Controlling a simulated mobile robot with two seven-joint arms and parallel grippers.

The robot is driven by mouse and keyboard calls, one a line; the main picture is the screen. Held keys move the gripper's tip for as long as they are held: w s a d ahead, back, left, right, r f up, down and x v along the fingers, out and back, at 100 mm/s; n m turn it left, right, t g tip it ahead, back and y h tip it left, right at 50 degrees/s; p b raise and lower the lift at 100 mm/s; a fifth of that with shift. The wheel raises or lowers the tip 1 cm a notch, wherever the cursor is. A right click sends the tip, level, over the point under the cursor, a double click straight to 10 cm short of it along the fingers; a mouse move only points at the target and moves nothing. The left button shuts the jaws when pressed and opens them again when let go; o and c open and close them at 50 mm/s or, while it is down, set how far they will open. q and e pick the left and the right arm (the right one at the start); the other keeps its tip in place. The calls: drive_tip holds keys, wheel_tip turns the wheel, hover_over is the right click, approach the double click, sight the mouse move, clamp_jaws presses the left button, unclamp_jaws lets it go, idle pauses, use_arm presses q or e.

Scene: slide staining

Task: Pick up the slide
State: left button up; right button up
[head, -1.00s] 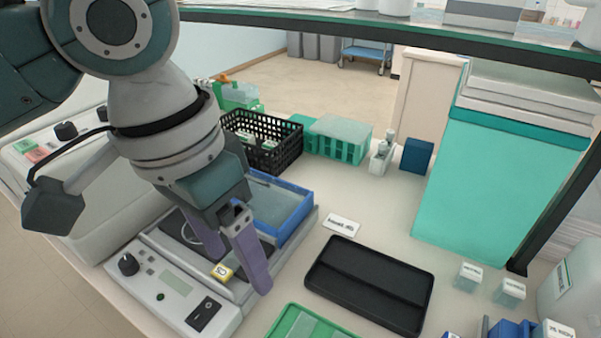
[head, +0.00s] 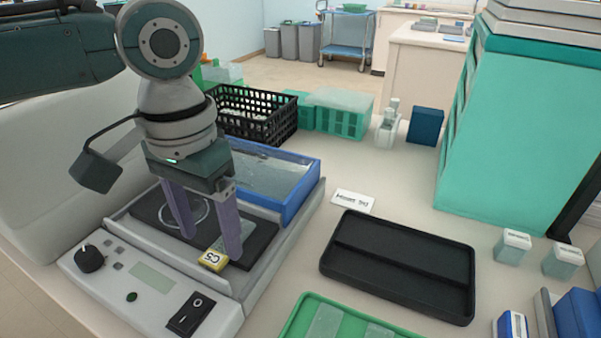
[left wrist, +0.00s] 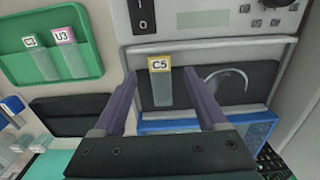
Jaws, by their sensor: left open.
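The slide, with a yellow label reading C5 (head: 213,260), lies on the dark plate of the grey instrument (head: 150,283). It also shows in the left wrist view (left wrist: 162,92), its clear glass stretching below the label. My left gripper (head: 211,247) is open above the plate, with its two purple fingers pointing down. In the left wrist view the fingers (left wrist: 159,76) stand apart, with the slide showing between them. I cannot tell how far the fingertips are above the plate. My right gripper is not in view.
A blue-rimmed water bath (head: 300,201) adjoins the plate. A black tray (head: 400,262) lies to the right. A green tray (head: 300,318) with other slides is at the front. A black basket (head: 290,108) and a teal cabinet (head: 510,140) stand behind.

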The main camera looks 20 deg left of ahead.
use_arm(q)
wheel_tip(320, 180, down, 3)
drive_tip(key=shift+r, duration=0.15)
clamp_jaws()
idle(0.5)
